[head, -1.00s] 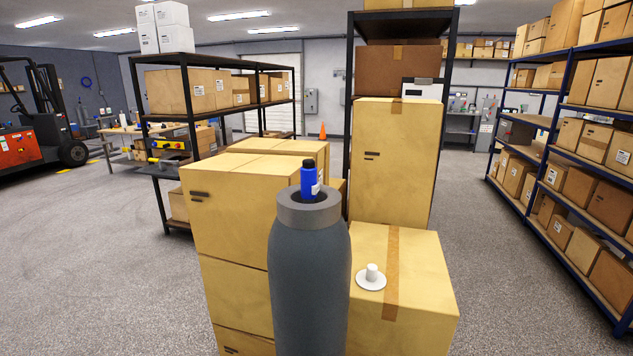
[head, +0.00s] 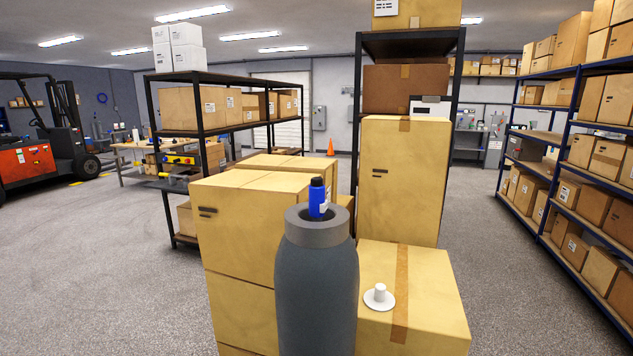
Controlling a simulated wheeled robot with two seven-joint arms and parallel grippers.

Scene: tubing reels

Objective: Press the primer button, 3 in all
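A white knob on a round white base (head: 379,296) sits on top of a low cardboard box (head: 436,300), right of centre. It is the only button-like thing I can make out nearby; no label shows on it. A dark grey rounded pillar (head: 316,295) with a lighter grey collar stands in front of the boxes. A small blue bottle (head: 318,200) with a black cap and a white label stands upright in the collar's opening; its lower part is hidden. Neither of my grippers is in view.
A tall carton (head: 403,180) stands behind the low box, and stacked cartons (head: 240,225) stand left of the pillar. Black shelving (head: 203,110) is behind, blue shelving (head: 560,190) at right, a forklift (head: 40,140) at far left. Floor is open on both sides.

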